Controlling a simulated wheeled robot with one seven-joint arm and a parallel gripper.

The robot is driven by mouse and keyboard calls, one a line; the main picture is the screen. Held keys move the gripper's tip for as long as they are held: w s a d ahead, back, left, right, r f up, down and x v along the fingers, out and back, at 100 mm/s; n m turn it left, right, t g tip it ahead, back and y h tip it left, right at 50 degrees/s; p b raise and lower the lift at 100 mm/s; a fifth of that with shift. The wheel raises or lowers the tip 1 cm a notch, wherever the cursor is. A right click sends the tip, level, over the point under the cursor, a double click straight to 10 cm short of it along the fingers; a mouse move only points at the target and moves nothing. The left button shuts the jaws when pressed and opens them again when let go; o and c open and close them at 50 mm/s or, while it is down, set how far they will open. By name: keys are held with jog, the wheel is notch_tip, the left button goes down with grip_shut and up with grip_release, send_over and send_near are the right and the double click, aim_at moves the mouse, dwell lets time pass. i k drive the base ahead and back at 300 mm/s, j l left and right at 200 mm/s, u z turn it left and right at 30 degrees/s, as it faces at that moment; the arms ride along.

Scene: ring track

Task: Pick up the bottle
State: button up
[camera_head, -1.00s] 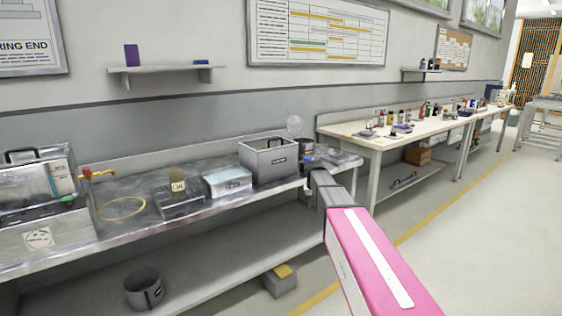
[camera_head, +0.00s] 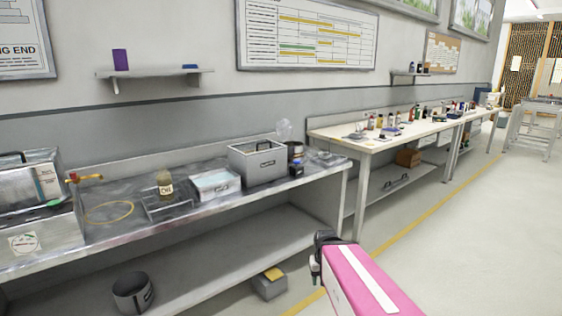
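A brownish-green bottle or jar (camera_head: 165,184) with a pale label stands upright on the metal bench, left of centre, at a grey tray. Several small bottles (camera_head: 379,121) stand on the white table further back; they are too small to tell apart. I cannot tell which one the task means. My gripper (camera_head: 316,266), dark at the end of my pink arm, hangs in front of the metal bench's right end, well apart from all bottles. Its fingers are small and seen from behind, so their opening is unclear.
The metal bench (camera_head: 110,232) holds a grey bin (camera_head: 257,163), a pale blue-grey box (camera_head: 215,184) and a yellow ring (camera_head: 109,212). A dark bucket (camera_head: 132,292) sits on its lower shelf. Floor at right is clear.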

aim_at(166, 191)
jog(key=k+l+u, duration=0.15)
jog(key=l, duration=0.2)
jog(key=u, duration=1.3)
